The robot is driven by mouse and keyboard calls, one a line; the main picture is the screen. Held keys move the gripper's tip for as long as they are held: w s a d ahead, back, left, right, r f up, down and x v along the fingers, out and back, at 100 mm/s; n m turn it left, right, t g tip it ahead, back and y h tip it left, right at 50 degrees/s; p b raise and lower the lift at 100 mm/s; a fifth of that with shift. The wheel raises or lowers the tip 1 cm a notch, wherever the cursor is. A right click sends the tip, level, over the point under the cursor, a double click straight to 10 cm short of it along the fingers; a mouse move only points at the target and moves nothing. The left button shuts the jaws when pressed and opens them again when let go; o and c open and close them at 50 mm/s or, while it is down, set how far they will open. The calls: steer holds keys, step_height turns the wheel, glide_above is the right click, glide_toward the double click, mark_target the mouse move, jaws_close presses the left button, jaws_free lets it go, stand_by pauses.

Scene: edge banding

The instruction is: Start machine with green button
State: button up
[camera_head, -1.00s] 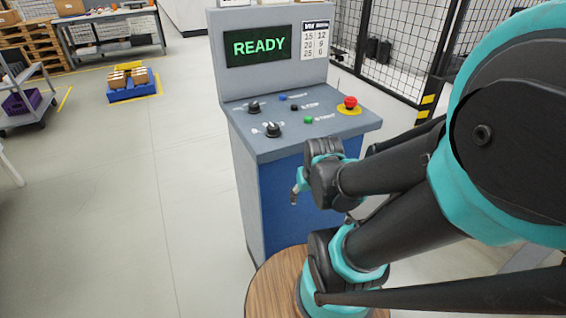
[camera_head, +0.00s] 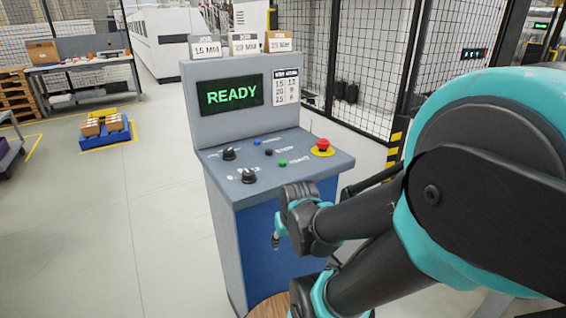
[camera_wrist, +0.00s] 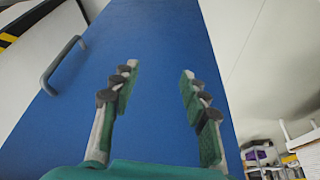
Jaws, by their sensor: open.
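The control console (camera_head: 190,165) stands ahead with a screen (camera_head: 232,97) that reads READY in green. The green button (camera_head: 283,163) is on its sloped grey panel, left of and in front of the red emergency button (camera_head: 322,146). My gripper (camera_head: 276,241) hangs below the panel in front of the blue console front, apart from the button. In the wrist view my gripper (camera_wrist: 157,90) is open and empty, its two fingers pointing at the blue panel (camera_wrist: 150,45). The green button is not in the wrist view.
Two black knobs (camera_head: 248,176), a blue button (camera_head: 257,142) and a black button (camera_head: 267,152) share the panel. A mesh fence (camera_head: 350,75) is behind at right.

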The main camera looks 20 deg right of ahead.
jaws_close()
stand_by(1.3)
